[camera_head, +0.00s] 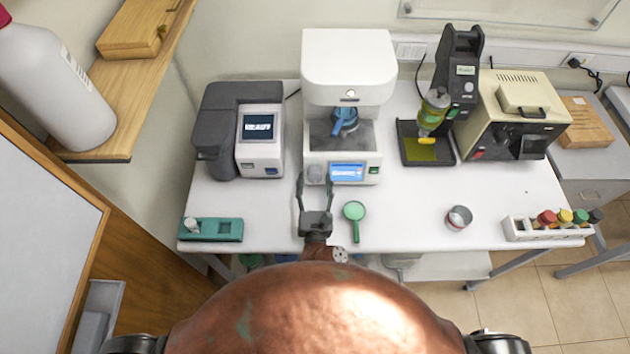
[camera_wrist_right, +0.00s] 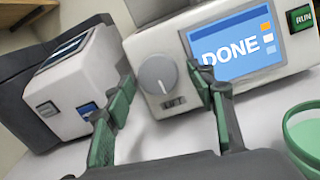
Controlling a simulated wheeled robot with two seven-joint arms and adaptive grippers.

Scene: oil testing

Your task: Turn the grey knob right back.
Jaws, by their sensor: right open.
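The grey knob (camera_wrist_right: 157,75) sits on the front of the white machine (camera_head: 349,62), left of its lit blue screen (camera_wrist_right: 232,44), which reads "DONE". A label below the knob reads "LIFT". In the head view the knob (camera_head: 315,173) is small, at the machine's lower left. My right gripper (camera_head: 315,182) is open in front of it. In the wrist view the green-padded fingers of this gripper (camera_wrist_right: 159,84) stand on either side of the knob, apart from it in the picture. Whether they touch it cannot be told. My left gripper is out of view.
A blue cup (camera_head: 345,122) is inside the machine. A green magnifier-shaped tool (camera_head: 354,212) lies right of my right gripper. A grey device (camera_head: 238,130) stands left. A teal block (camera_head: 212,229), a small cup (camera_head: 459,218) and a rack (camera_head: 516,228) of capped bottles stand near the front edge.

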